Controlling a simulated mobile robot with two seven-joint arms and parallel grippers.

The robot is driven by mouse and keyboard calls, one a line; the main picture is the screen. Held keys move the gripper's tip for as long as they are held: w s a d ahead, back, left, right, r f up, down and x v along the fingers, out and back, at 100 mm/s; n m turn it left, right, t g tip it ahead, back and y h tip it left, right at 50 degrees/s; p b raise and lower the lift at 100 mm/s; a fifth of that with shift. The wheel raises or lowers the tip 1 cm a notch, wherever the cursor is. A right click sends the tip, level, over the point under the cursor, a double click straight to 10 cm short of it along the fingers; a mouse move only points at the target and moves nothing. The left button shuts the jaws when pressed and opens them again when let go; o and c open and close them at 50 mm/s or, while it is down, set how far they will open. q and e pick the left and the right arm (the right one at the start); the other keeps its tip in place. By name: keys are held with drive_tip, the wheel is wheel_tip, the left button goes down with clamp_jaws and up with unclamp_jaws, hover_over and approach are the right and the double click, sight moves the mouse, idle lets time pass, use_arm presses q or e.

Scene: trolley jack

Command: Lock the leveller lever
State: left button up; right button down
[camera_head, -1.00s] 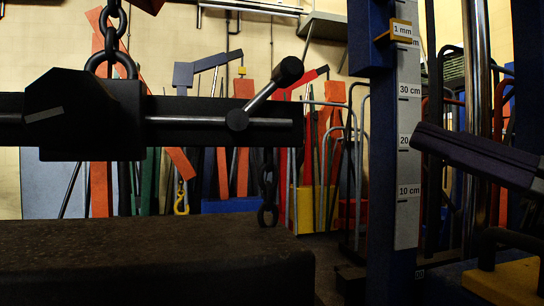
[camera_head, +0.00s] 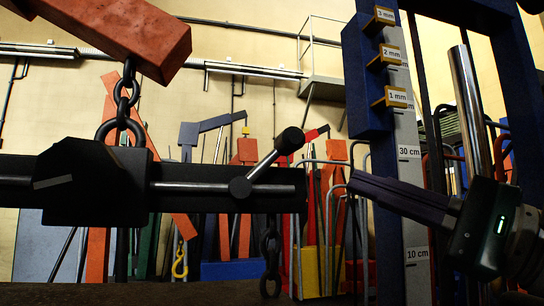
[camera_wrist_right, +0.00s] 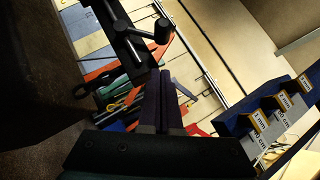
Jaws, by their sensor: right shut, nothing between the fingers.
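The leveller lever (camera_head: 270,165) is a short metal rod with a round black knob, set on a dark horizontal leveller bar (camera_head: 205,188). It tilts up to the right in the head view. In the wrist view the lever (camera_wrist_right: 145,33) shows beyond the fingers. My right gripper (camera_head: 353,182) comes in from the right, its fingers shut and empty. Its tips are right of the lever and a little lower than the knob, apart from it in the picture. In the wrist view the right gripper's shut fingers (camera_wrist_right: 165,76) point toward the lever. My left gripper is not in view.
A chain (camera_head: 121,110) runs from an orange beam (camera_head: 120,30) to the leveller's black block. Another chain (camera_head: 270,262) hangs below the bar. A blue post with a height scale (camera_head: 409,170) stands behind the right gripper. Coloured tools line the back wall.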

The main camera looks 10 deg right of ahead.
sight(274, 156)
drive_tip(key=w+a+r+p, duration=0.1)
drive_tip(key=a+r, duration=0.2)
drive_tip(key=a, duration=0.2)
drive_tip(key=shift+w+p, duration=0.3)
drive_tip(key=shift+r, duration=0.15)
